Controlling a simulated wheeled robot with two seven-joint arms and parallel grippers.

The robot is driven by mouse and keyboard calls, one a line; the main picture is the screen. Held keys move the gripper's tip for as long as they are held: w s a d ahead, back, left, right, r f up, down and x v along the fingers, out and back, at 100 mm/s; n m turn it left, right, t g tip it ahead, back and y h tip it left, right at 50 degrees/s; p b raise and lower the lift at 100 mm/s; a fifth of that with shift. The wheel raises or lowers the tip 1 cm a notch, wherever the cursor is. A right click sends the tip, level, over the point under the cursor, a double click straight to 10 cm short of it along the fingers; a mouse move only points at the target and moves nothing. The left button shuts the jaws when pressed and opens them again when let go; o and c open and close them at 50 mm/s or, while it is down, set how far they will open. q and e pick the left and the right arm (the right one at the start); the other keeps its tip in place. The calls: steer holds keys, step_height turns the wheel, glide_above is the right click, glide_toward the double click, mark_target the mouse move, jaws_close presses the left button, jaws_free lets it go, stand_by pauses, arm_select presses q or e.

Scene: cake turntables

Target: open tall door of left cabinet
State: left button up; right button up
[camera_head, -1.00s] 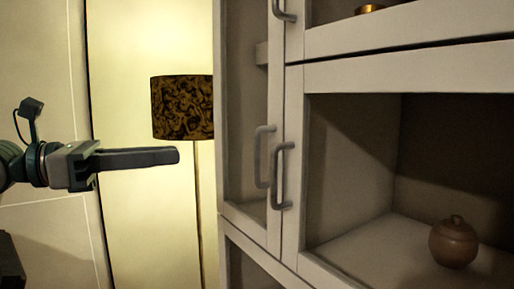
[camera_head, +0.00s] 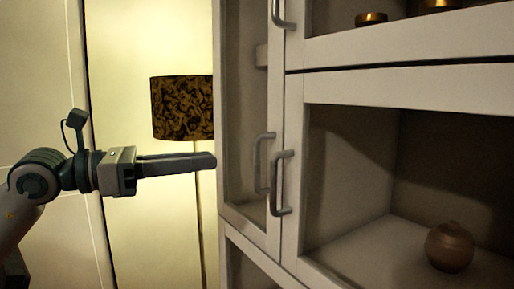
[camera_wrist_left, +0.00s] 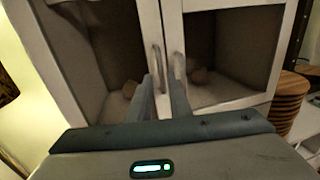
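The tall, narrow glass-paned door (camera_head: 230,120) of the pale cabinet is shut. Its grey bar handle (camera_head: 264,163) stands upright near the door's right edge. A second bar handle (camera_head: 280,183) sits just right of it on the neighbouring glass door. My left gripper (camera_head: 213,160) points right in the head view, its tips left of the handle and apart from it. In the left wrist view, the fingers (camera_wrist_left: 160,88) are parted with nothing between them, and two handles (camera_wrist_left: 157,62) (camera_wrist_left: 178,66) show just beyond the tips. My right gripper is not in view.
A floor lamp with a dark patterned shade (camera_head: 182,107) stands behind the gripper, left of the cabinet. A brown lidded pot (camera_head: 449,247) sits inside the right compartment. A brown ribbed stack (camera_wrist_left: 291,96) stands right of the cabinet in the left wrist view.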

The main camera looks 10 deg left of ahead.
arm_select(q)
steer(key=p, duration=0.4)
glide_above(257, 190)
steer(key=a, duration=0.1)
steer(key=shift+w+d+p, duration=0.35)
steer(key=shift+d+p, duration=0.1)
jaws_close()
